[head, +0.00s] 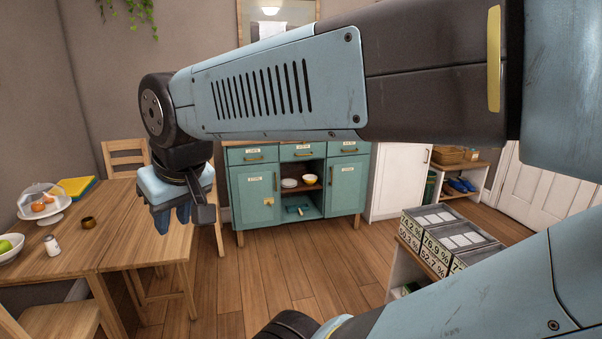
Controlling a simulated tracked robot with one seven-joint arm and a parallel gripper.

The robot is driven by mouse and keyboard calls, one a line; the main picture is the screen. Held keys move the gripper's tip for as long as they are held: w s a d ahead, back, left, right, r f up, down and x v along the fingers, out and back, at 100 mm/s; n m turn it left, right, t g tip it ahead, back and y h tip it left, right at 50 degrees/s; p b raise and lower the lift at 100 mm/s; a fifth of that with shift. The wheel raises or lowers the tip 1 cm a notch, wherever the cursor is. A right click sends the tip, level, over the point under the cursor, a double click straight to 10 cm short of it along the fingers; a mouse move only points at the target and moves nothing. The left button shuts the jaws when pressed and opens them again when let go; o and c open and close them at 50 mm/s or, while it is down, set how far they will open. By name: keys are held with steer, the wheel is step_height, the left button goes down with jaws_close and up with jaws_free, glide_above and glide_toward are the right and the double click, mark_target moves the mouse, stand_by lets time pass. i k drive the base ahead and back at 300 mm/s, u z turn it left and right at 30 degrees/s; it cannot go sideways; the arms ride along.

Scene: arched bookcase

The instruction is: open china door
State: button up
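A teal sideboard (300,163) stands against the back wall. It has a left door (254,192), a right door (346,185) and drawers along the top, all with small white labels too small to read surely. Both doors look closed. My gripper (174,217) points down at the left, above the wooden table's right part and well apart from the sideboard. Its fingers overlap in this view, so their opening is unclear.
A wooden table (120,255) with chairs, a cake stand (43,212) and a small jar (52,245) fills the left. A white cabinet (400,180) stands right of the sideboard. Labelled boxes (440,240) sit on a low shelf at right. Open wooden floor (290,270) lies before the sideboard.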

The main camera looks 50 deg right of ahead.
mark_target(346, 176)
steer(key=u, duration=0.45)
steer(key=i, duration=0.25)
steer(key=z, duration=2.1)
steer(key=i, duration=3.3)
steer(key=u, duration=0.3)
